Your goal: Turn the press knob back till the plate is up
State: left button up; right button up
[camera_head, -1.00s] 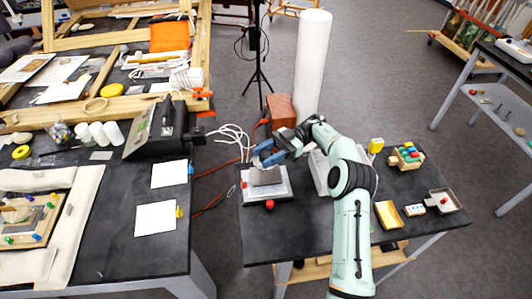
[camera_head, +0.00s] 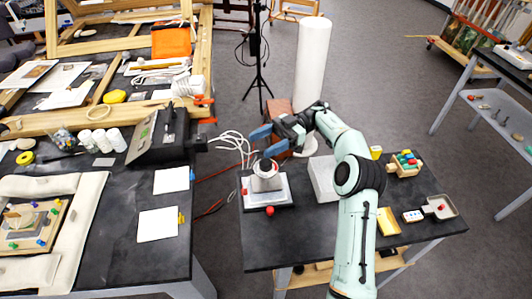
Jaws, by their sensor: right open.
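The small press (camera_head: 283,192) stands on the black table at the centre, with a pale base plate. A grey round part (camera_head: 266,180) with a pale rim rises from its middle; I take this to be the knob. Red knobs sit at its front (camera_head: 270,210) and left side. The height of the plate is hard to judge from this angle. My left gripper is not in view.
A pale grey block (camera_head: 323,178) stands right of the press, close to my right arm. A wooden rack (camera_head: 405,164), a yellow tray (camera_head: 388,221) and a small grey tray (camera_head: 441,206) lie further right. A tall white roll (camera_head: 311,70) and a red-brown block (camera_head: 279,112) stand behind.

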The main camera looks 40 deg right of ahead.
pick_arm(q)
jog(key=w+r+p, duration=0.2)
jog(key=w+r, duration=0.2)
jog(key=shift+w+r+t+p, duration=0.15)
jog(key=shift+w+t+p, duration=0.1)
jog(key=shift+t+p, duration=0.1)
pick_arm(e)
notch_tip(320, 180, up, 11)
jog(key=shift+r, duration=0.15)
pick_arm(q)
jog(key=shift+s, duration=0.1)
pick_arm(e)
jog(key=shift+a, duration=0.1)
